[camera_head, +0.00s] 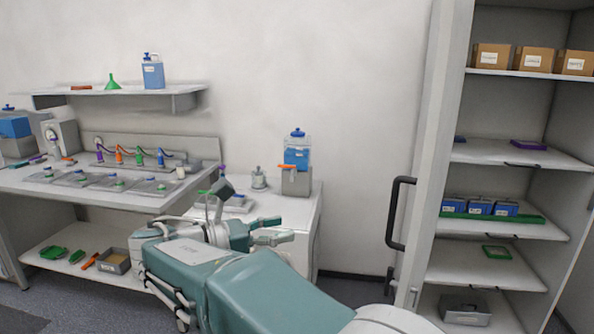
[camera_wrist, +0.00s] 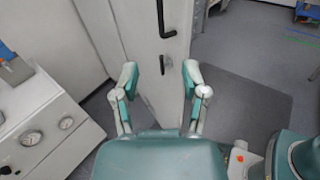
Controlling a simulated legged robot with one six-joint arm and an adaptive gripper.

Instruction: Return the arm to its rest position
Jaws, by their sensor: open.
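My gripper (camera_wrist: 161,85) is open and empty in the wrist view, its two green-padded fingers spread apart above the floor and in front of a pale cabinet door. In the head view my gripper (camera_head: 268,226) shows beyond the folded green arm, in front of the white side cabinet. Nothing is between the fingers. The arm fills the lower middle of the head view and partly hides the side cabinet.
An open cabinet (camera_head: 487,152) with boxes on its shelves stands at right, its door (camera_head: 432,150) with a black handle (camera_head: 399,212). A workbench (camera_head: 100,198) with colored clips is at left. A dosing unit (camera_head: 296,180) stands on the side cabinet (camera_head: 303,222). A gauge panel (camera_wrist: 45,130) is left in the wrist view.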

